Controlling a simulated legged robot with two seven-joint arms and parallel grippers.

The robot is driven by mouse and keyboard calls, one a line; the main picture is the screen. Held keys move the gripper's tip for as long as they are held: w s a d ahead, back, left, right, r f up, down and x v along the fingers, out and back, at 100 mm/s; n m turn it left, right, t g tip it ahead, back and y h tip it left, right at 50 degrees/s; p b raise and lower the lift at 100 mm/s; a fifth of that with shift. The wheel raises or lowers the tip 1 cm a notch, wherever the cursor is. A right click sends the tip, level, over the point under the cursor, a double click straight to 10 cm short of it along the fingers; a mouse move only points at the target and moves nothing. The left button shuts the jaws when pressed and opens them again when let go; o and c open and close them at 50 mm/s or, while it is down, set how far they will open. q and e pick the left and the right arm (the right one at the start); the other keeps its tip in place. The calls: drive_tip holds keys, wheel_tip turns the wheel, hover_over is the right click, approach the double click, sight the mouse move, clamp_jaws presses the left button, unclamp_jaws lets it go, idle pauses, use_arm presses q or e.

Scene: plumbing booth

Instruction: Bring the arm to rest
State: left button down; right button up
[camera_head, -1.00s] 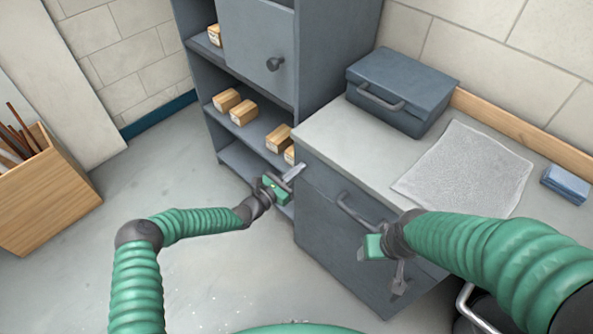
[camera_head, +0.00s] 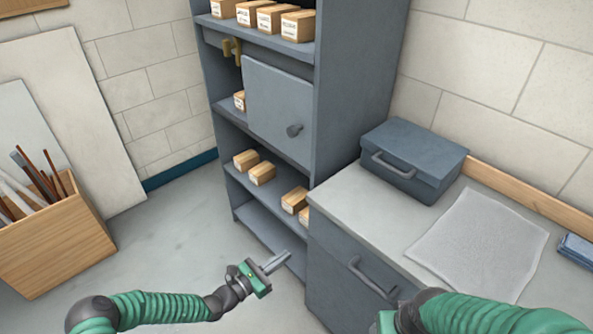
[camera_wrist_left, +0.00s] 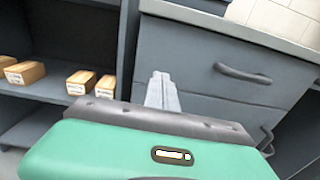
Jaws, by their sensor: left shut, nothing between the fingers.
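My left gripper (camera_head: 277,262) is shut and empty, in front of the lower shelves in the head view. In the left wrist view its closed fingers (camera_wrist_left: 162,91) point toward the grey drawer cabinet (camera_wrist_left: 215,75). My right arm (camera_head: 480,312) comes in at the lower right of the head view, in front of the drawer cabinet. The right gripper's fingers are cut off by the bottom edge of the picture.
A grey shelf unit (camera_head: 360,75) with a small door (camera_head: 275,105) and several wooden blocks stands behind. The cabinet's worktop (camera_head: 375,225) carries a toolbox (camera_head: 412,160) and a grey sheet (camera_head: 485,245). A wooden bin (camera_head: 60,245) stands left. The floor between is clear.

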use_arm(q)
drive_tip(key=s+d+r+m+g+y+p, duration=0.2)
drive_tip(key=s+d+m+g+y+p, duration=0.1)
drive_tip(key=s+m+g, duration=1.1)
drive_tip(key=s+a+r+m+t+y+p, duration=0.1)
drive_tip(key=s+a+r+m+t+y, duration=0.1)
drive_tip(key=s+a+r+m+y, duration=0.3)
drive_tip(key=s+a+r+m+t+y+p, duration=0.1)
drive_tip(key=s+a+r+m+t+y, duration=0.1)
drive_tip(key=s+a+r+m+y, duration=0.3)
drive_tip(key=s+a+r+m, duration=0.1)
drive_tip(key=a+r+m, duration=0.1)
drive_tip(key=a+r, duration=0.2)
drive_tip(key=shift+a+r, duration=0.4)
drive_tip(key=shift+a, duration=0.95)
drive_tip(key=shift+s+d+r, duration=0.1)
drive_tip(key=shift+s+d, duration=0.05)
drive_tip(key=shift+s, duration=0.05)
